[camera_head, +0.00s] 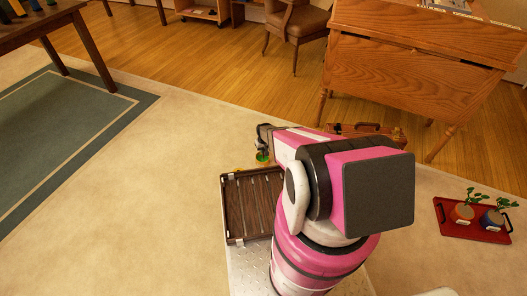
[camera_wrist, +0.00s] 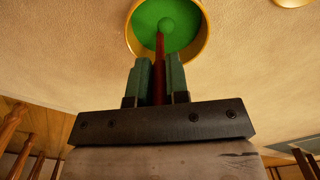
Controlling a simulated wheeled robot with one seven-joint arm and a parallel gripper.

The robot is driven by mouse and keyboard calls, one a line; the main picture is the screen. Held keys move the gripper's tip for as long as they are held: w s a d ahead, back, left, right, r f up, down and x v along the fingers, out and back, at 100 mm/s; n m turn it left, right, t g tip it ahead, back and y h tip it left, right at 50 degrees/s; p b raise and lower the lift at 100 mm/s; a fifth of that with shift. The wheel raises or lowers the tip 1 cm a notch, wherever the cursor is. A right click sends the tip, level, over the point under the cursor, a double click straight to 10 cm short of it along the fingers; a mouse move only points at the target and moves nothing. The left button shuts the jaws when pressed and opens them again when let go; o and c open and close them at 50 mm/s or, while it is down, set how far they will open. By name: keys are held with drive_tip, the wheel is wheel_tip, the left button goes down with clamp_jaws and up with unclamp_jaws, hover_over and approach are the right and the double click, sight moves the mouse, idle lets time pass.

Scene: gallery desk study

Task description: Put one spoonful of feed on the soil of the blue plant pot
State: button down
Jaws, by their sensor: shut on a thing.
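My gripper (camera_wrist: 160,72) is shut on the dark red handle of a spoon (camera_wrist: 160,55). The spoon's rounded green end lies over or in a gold-rimmed bowl (camera_wrist: 129,42) of green feed (camera_wrist: 150,13); whether it touches the feed I cannot tell. In the head view my gripper (camera_head: 263,143) is small and partly hidden by my arm, with the green feed (camera_head: 262,157) just below it. The blue plant pot (camera_head: 491,220) stands at the far right on a red tray (camera_head: 443,216), with a leafy green plant in it. Its soil is too small to make out.
An orange-red pot (camera_head: 462,213) with a plant stands beside the blue one. A brown slatted tray (camera_head: 232,207) lies left of my arm. A wooden desk (camera_head: 415,62) and chair (camera_head: 296,25) stand behind. Another gold thing (camera_wrist: 293,2) shows at the wrist view's top edge. The carpet at left is clear.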

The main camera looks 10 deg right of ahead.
drive_tip(key=shift+r, duration=0.1)
drive_tip(key=shift+r, duration=3.9)
